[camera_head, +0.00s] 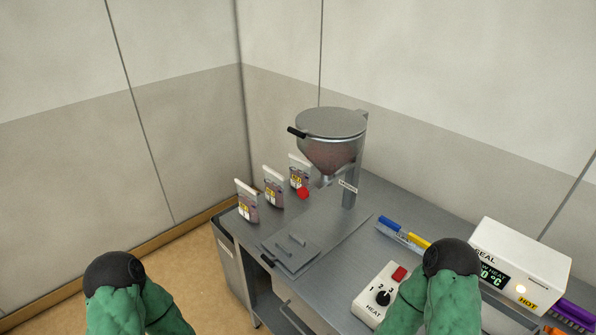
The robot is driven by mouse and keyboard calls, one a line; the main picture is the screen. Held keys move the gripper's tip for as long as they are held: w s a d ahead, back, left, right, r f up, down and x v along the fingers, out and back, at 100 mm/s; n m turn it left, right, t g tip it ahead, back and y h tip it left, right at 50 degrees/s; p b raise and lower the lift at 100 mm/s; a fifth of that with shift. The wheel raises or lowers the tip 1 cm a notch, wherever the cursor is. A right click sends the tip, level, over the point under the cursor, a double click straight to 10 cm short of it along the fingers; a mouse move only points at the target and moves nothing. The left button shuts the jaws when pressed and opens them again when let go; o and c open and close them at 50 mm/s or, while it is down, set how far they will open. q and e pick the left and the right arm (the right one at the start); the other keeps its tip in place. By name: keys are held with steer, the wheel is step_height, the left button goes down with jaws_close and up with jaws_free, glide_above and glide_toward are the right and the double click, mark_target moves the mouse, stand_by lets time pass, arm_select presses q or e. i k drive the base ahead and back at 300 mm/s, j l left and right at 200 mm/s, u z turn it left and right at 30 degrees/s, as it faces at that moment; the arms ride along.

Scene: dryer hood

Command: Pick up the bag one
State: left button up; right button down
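Three small upright bags with white tops and yellow labels stand in a slanting row on the left part of the steel table (345,235): a front bag (247,204), a middle bag (273,189) and a back bag (298,170). The label marks are too small to read, so I cannot tell which is bag one. Two green arm parts of mine with black caps show at the bottom left and lower right. Neither gripper is in view.
A flat grey plate (291,253) lies in front.

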mark_target(299, 169)
steer(key=i+j+u, duration=0.15)
steer(key=i+j, duration=0.2)
steer(key=j, duration=0.2)
steer(key=i+j+u, duration=0.1)
steer(key=i+j, duration=0.3)
